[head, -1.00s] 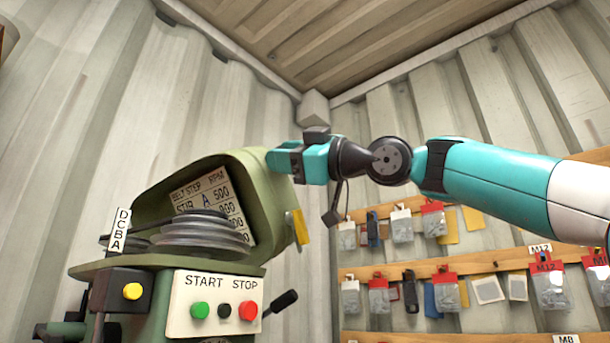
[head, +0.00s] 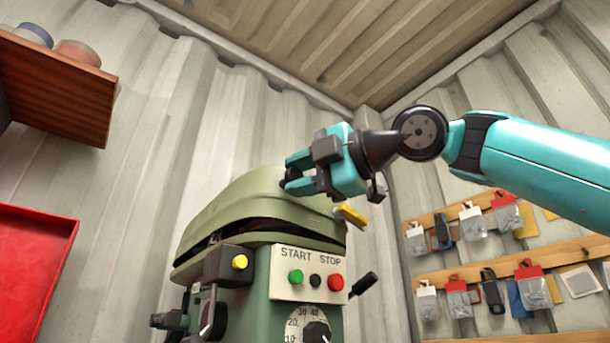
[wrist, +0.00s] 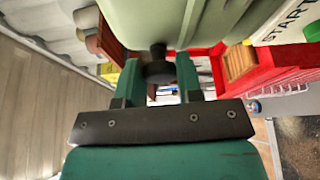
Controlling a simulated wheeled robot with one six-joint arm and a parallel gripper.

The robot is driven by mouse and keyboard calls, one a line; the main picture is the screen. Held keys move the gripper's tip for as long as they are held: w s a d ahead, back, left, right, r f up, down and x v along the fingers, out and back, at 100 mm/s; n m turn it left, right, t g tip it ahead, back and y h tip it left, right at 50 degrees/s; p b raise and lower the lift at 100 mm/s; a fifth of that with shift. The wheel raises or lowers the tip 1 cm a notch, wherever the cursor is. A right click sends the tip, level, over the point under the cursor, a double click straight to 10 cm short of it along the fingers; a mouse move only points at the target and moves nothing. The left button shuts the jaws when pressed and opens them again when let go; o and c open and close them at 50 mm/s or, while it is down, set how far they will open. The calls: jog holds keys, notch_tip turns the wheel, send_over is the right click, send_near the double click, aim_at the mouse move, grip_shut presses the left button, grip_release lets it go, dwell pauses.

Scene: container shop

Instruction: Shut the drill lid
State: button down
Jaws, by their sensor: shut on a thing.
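The drill's green lid (head: 262,207) is lowered over the top of the green drill head (head: 256,290). A narrow dark gap shows along its lower edge in the head view. The belt pulleys and the label inside are hidden. My gripper (head: 292,179) is at the lid's upper right, its fingers shut on a black knob. In the wrist view the black knob (wrist: 158,66) sits between the fingers of my gripper (wrist: 159,80), with the lid (wrist: 170,20) just beyond. A yellow tab (head: 350,214) sticks out at the lid's right end.
The control panel (head: 308,276) with START and STOP buttons is just below the lid. A black lever (head: 364,285) juts out to its right. A wooden shelf (head: 60,90) and red panel (head: 30,265) are at left. Pegboard rails with bags (head: 470,225) line the right wall.

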jog(key=shift+s+a+f+n+b, duration=0.1)
jog(key=shift+a+f+n+b, duration=0.1)
jog(key=shift+f+n+b, duration=0.25)
jog(key=shift+s+a+f+n+b, duration=0.15)
jog(key=shift+f+n, duration=0.1)
jog(key=shift+f, duration=0.35)
jog(key=shift+f+h, duration=0.15)
jog(key=shift+h, duration=0.15)
jog(key=c, duration=0.8)
grip_release()
